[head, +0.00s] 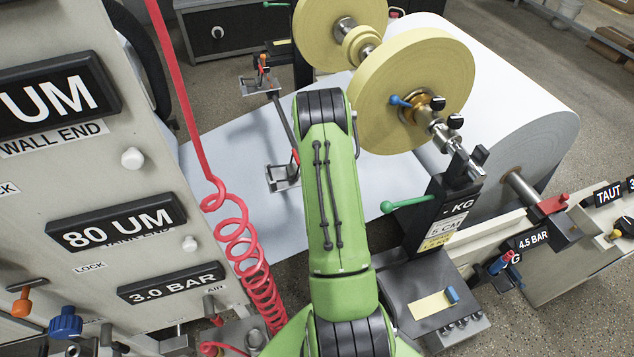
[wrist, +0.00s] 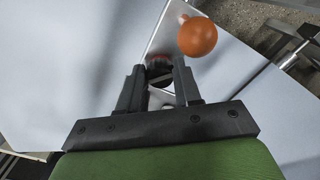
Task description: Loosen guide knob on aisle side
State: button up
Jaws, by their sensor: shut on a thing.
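My gripper (wrist: 158,75) shows in the wrist view, its two black fingers closed around a small dark round knob (wrist: 160,80) with a dull reddish upper edge. The fingers hide most of this knob, and I cannot tell how far it is turned. An orange ball knob (wrist: 198,37) on a pale stem stands just beyond and right of the fingertips, apart from them. In the head view my green arm hides the gripper. A guide rod (head: 283,122) runs there from a far bracket with an orange-red knob (head: 263,62) to a nearer metal bracket (head: 283,178) beside my arm.
The pale paper web (head: 225,150) lies under the guide and leads to the large roll (head: 520,90). Yellow discs (head: 415,85) on a shaft stand right of my arm. A red coiled hose (head: 240,235) hangs left, beside the labelled machine panel (head: 120,190).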

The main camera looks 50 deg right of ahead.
jog(key=n, duration=0.6)
jog(key=shift+d, duration=0.1)
dwell(0.5)
jog(key=o, duration=1)
jog(key=shift+o, duration=0.2)
